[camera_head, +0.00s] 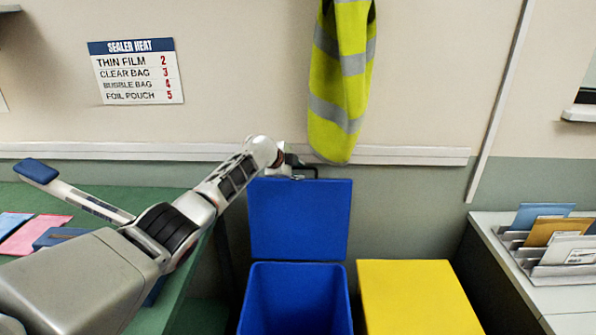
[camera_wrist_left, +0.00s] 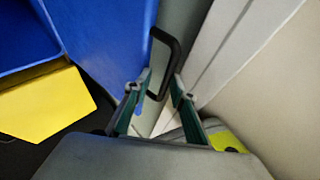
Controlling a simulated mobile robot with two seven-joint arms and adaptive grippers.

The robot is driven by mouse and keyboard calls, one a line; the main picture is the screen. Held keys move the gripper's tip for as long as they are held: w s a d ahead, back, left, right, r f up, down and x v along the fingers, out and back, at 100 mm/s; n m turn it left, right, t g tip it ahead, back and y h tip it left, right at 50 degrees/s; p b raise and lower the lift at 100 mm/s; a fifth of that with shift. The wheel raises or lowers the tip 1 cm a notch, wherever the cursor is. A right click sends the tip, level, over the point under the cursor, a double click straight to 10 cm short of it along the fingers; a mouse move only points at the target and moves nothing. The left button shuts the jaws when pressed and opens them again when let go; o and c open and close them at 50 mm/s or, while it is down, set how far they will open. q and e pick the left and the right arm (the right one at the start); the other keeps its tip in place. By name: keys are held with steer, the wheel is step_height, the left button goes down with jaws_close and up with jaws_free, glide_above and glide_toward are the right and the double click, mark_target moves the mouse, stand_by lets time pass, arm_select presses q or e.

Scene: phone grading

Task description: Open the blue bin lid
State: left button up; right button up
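The blue bin (camera_head: 297,268) stands on the floor with its mouth open upward. Its blue lid (camera_head: 300,220) stands upright behind the opening, close to the wall; it also shows in the left wrist view (camera_wrist_left: 110,50). A black handle (camera_wrist_left: 174,62) sticks out from the lid near its top edge. My left gripper (camera_head: 298,168) is at this handle, above the lid. In the left wrist view its fingers (camera_wrist_left: 162,88) are apart, with part of the handle between the tips and a gap visible. My right gripper is not in view.
A yellow bin (camera_head: 415,300) stands right beside the blue one. A green table (camera_head: 190,280) is at the left, under my left arm. A hi-vis vest (camera_head: 340,85) hangs on the wall just above the gripper. A light counter (camera_head: 505,255) with an envelope rack is at the right.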

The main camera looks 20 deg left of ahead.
arm_select(q)
steer(key=shift+s, duration=0.1)
steer(key=v, duration=1.2)
stand_by(0.5)
